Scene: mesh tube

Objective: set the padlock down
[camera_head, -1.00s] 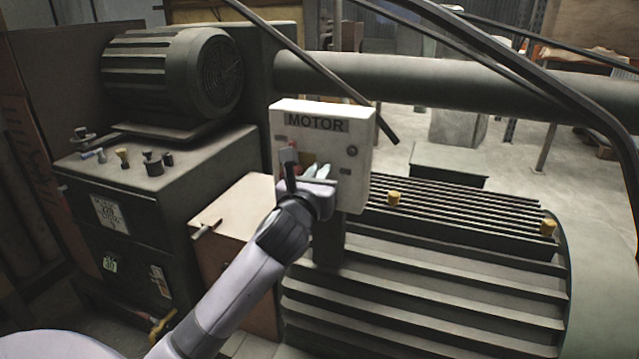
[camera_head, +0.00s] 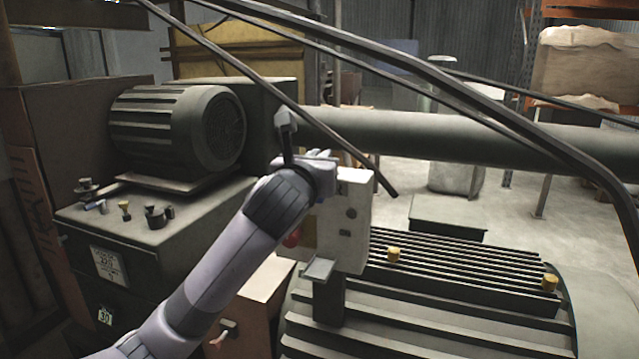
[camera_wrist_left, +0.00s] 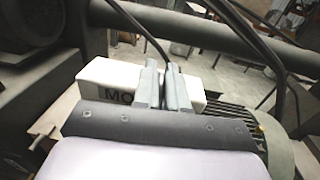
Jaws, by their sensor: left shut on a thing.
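My left gripper (camera_head: 322,157) is at the top of the white motor box (camera_head: 350,218), in front of its upper edge. In the left wrist view its two fingers (camera_wrist_left: 164,88) are close together over the box, with only a narrow gap showing. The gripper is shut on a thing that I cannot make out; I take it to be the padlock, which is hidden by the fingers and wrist. The box's face carries a red switch part (camera_head: 292,239), partly covered by my arm. My right gripper is not in view.
A small grey ledge (camera_head: 318,269) sticks out below the box. A ribbed machine top (camera_head: 450,275) with yellow caps lies to the right. A cabinet top (camera_head: 185,215) with small knobs is at left. Dark cables (camera_head: 440,75) cross above, one close to the gripper.

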